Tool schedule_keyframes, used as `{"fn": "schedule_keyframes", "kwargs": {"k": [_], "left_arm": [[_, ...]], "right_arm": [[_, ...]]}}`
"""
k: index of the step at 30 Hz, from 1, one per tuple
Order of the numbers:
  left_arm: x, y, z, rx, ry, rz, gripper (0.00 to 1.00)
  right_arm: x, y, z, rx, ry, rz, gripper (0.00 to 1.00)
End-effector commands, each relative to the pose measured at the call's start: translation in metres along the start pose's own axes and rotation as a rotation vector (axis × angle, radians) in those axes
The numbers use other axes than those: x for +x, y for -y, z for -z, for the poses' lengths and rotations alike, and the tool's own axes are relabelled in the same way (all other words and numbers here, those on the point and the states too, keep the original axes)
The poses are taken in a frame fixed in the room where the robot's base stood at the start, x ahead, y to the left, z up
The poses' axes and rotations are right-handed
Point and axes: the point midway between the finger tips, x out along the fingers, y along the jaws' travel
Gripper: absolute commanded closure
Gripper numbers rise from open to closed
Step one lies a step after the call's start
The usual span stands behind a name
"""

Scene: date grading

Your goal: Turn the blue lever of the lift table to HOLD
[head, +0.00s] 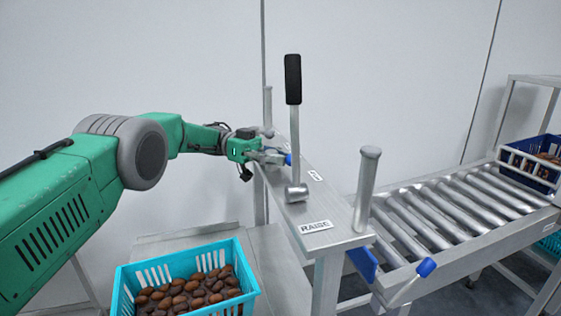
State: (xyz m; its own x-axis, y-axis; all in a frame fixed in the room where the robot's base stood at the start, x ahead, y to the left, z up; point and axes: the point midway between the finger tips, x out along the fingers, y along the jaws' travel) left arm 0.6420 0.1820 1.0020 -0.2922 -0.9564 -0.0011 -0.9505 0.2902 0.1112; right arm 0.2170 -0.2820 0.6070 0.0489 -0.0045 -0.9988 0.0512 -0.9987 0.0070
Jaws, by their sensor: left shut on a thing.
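The blue lever (288,160) shows as a small blue tip at the far part of the narrow metal top of the lift table (345,222). My left gripper (277,158) reaches in from the left and is shut on this lever, hiding most of it. A RAISE label (314,226) is on the near end of the top. Smaller labels (316,175) lie close to the lever, too small to read; I cannot tell which one the lever points at. My right gripper is out of view.
A tall black-gripped handle (293,80) stands upright just right of my gripper. A metal post (366,185) rises at the right edge. A second blue-ended rod (427,267) sticks out by the roller conveyor (440,205). A turquoise crate of dates (190,256) stands below left.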

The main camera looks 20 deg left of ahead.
Motion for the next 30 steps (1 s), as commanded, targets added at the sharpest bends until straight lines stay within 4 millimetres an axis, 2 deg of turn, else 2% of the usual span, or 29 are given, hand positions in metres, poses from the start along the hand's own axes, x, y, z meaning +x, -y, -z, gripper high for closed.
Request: {"fn": "schedule_keyframes", "kwargs": {"k": [9,10,11,12,23,26,30], "left_arm": [[-0.001,0.000,0.001,0.003,-0.002,0.002,1.00],[-0.001,0.000,0.001,0.003,-0.002,0.002,0.82],[-0.001,0.000,0.002,0.003,-0.002,0.002,0.71],[-0.001,0.000,0.001,0.003,-0.002,0.002,0.69],[-0.001,0.000,0.006,0.003,-0.001,0.002,0.69],[-0.001,-0.001,0.019,0.004,-0.001,0.001,0.69],[-0.001,-0.004,0.046,0.006,0.000,0.002,0.69]], "right_arm": [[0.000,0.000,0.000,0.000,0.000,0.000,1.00],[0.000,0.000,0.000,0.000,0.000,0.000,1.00],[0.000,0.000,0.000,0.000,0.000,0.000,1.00],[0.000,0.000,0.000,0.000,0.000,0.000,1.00],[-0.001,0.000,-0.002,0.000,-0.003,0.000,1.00],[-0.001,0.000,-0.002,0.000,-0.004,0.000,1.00],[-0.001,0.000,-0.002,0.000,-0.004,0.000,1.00]]}}
